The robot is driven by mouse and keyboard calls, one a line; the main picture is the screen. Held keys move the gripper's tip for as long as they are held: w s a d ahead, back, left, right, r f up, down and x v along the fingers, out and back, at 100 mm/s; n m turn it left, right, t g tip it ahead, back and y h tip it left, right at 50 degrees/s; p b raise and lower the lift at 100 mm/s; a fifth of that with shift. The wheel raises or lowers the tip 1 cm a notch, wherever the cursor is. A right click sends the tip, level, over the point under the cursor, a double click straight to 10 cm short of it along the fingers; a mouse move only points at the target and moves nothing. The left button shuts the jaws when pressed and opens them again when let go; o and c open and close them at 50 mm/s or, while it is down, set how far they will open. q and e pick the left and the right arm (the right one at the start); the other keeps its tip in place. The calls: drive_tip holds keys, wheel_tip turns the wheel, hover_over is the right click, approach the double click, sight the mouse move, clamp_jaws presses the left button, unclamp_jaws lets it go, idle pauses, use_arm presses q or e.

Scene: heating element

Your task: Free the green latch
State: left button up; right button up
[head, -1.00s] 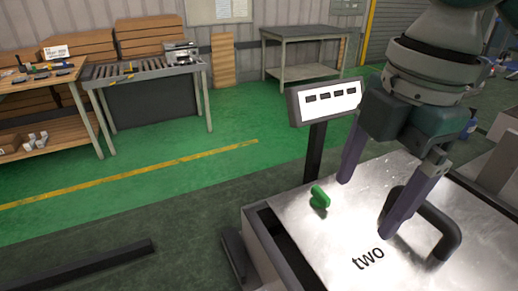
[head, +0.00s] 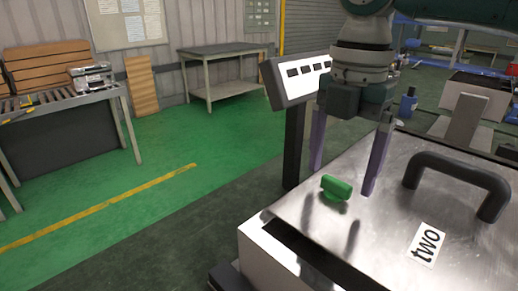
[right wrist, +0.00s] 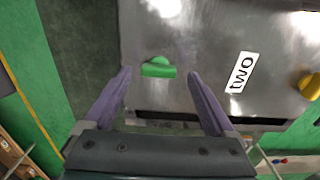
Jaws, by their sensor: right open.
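The green latch (head: 336,188) stands on the metal lid (head: 400,215) near its left edge. My right gripper (head: 341,180) is open, fingers pointing down, one on each side of the latch in the head view. In the right wrist view the latch (right wrist: 158,67) lies ahead of the open fingertips, between their lines, and no contact shows. My left gripper is in no view.
A black handle (head: 460,175) arches from the lid to the right, beside a "two" label (head: 427,243). A control panel (head: 296,75) on a dark post stands behind the latch. A yellow knob (right wrist: 309,86) shows on the lid in the right wrist view. Green floor at left is clear.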

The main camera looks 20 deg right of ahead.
drive_tip(key=shift+f, duration=0.8)
